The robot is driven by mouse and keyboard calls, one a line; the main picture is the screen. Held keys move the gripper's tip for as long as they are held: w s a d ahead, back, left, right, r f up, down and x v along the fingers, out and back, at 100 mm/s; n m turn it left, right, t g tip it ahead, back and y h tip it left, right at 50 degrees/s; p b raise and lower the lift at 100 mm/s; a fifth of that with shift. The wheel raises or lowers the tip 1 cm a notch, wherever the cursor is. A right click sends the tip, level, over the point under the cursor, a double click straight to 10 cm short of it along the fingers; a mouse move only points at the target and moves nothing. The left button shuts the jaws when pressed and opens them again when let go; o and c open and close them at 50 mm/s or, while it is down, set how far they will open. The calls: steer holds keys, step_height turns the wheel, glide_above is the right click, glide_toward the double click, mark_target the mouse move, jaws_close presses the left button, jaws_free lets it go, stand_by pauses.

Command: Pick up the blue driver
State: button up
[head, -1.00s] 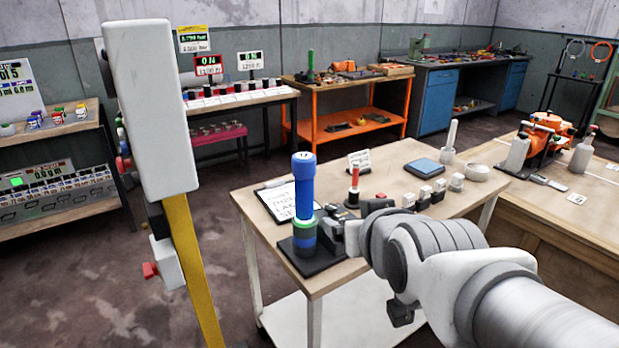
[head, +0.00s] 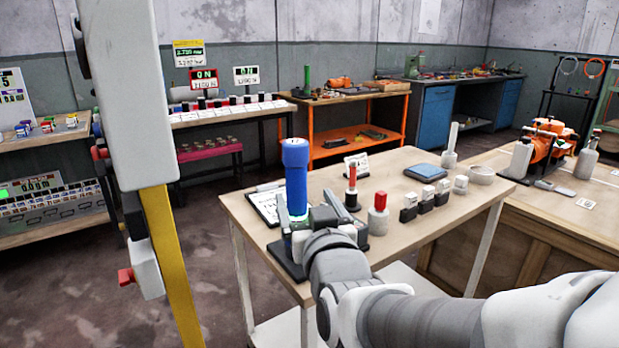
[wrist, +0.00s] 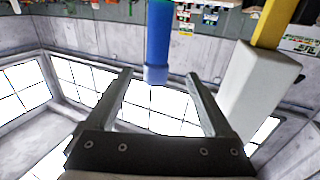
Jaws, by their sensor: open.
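The blue driver (head: 297,185) stands upright in a dark stand (head: 286,260) at the near left corner of the wooden table. My gripper (head: 320,213) is in front of and just right of the driver's lower part, hiding some of its base and green ring. In the wrist view my gripper (wrist: 158,76) is open, with two spread fingers and nothing held. There the blue driver (wrist: 159,35) lines up with the gap between the fingers, its light end near the fingertips. I cannot tell whether any finger touches it.
A clipboard (head: 265,205) lies behind the driver. A red-topped bottle (head: 378,215) and a small red-tipped tool (head: 351,183) stand close to the right of my gripper. A white box on a yellow post (head: 172,250) stands at left.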

mark_target(296, 176)
steer(key=shift+p+x, duration=2.5)
steer(key=shift+p, duration=1.65)
steer(key=x, duration=0.3)
steer(key=b+x, duration=0.1)
steer(key=x, duration=0.6)
steer(key=shift+d+f+b, duration=0.2)
steer(key=shift+f+b, duration=0.1)
steer(key=shift+f, duration=0.05)
jaws_close()
steer(key=shift+r, duration=0.15)
